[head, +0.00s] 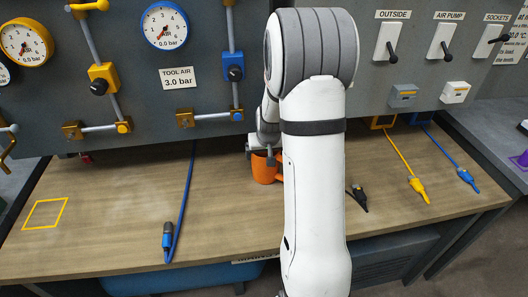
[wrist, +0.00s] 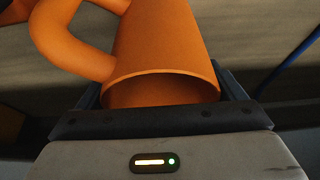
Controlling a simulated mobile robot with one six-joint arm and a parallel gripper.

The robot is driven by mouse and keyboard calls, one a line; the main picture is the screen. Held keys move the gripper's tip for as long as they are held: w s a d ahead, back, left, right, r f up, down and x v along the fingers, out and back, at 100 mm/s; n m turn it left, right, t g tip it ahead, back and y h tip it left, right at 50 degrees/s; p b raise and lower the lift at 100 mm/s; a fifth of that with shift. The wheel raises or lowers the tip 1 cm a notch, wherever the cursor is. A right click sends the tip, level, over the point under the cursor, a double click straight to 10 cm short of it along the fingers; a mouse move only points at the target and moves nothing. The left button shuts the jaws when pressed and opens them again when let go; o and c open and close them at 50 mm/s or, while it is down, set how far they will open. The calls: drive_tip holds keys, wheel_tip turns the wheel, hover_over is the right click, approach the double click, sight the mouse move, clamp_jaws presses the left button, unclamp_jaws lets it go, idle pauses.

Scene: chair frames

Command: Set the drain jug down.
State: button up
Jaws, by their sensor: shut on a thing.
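The drain jug is an orange jug (head: 264,169) with a handle, partly hidden behind my arm in the head view. In the wrist view the jug (wrist: 165,50) fills the upper middle, its rim towards me and its handle curving off to the left. My gripper (wrist: 162,98) is shut on the jug near its rim. In the head view my gripper (head: 262,152) is at the back middle of the wooden bench (head: 110,215). I cannot tell whether the jug's base touches the bench.
A yellow square outline (head: 45,213) marks the bench at the left, with clear wood around it. A blue hose (head: 184,205) with a connector lies between it and the jug. Yellow (head: 417,187) and blue (head: 466,177) connectors and a black one (head: 359,199) lie at the right.

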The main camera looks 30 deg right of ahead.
drive_tip(key=shift+s+f, duration=0.1)
drive_tip(key=shift+f, duration=0.1)
drive_tip(key=o, duration=0.6)
drive_tip(key=shift+f, duration=0.1)
drive_tip(key=shift+o, duration=1.1)
